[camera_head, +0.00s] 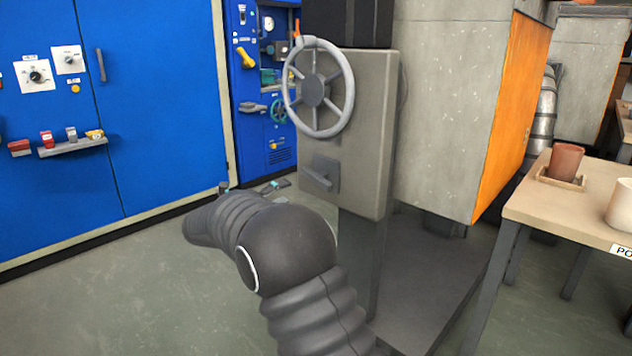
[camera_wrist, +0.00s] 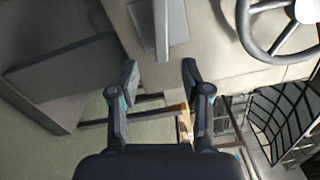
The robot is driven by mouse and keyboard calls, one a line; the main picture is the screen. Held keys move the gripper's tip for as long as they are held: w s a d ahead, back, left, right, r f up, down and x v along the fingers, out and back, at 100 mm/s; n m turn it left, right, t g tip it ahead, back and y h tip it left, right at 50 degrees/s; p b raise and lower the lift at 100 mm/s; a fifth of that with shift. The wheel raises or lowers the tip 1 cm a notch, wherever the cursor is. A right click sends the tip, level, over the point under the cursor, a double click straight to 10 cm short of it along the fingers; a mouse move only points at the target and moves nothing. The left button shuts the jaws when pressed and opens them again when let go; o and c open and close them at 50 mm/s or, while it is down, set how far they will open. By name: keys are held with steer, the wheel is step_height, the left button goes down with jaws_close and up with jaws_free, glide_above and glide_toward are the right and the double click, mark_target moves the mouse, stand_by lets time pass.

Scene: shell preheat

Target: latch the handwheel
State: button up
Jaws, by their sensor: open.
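The handwheel (camera_head: 318,88) is a grey spoked wheel on the face of a grey upright box (camera_head: 372,120). In the wrist view the handwheel (camera_wrist: 285,28) shows partly at the upper right. Below the wheel in the head view is a grey lever (camera_head: 318,178) on a square plate. In the wrist view the lever (camera_wrist: 162,30) lies ahead of my gripper (camera_wrist: 160,73), roughly in line with the gap between its fingers. My gripper is open with nothing held. In the head view my arm covers most of it, with small finger parts near the lever's lower left.
A blue cabinet (camera_head: 150,100) with knobs and a small shelf stands at the left. A large grey block with an orange side (camera_head: 515,110) is behind the box. A table (camera_head: 525,207) with a brown cup (camera_head: 565,162) is at the right. Floor at the lower left is clear.

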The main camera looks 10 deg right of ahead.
mark_target(314, 179)
steer(key=x, duration=1.3)
steer(key=shift+w+d, duration=0.15)
steer(key=shift+r, duration=0.1)
jaws_close()
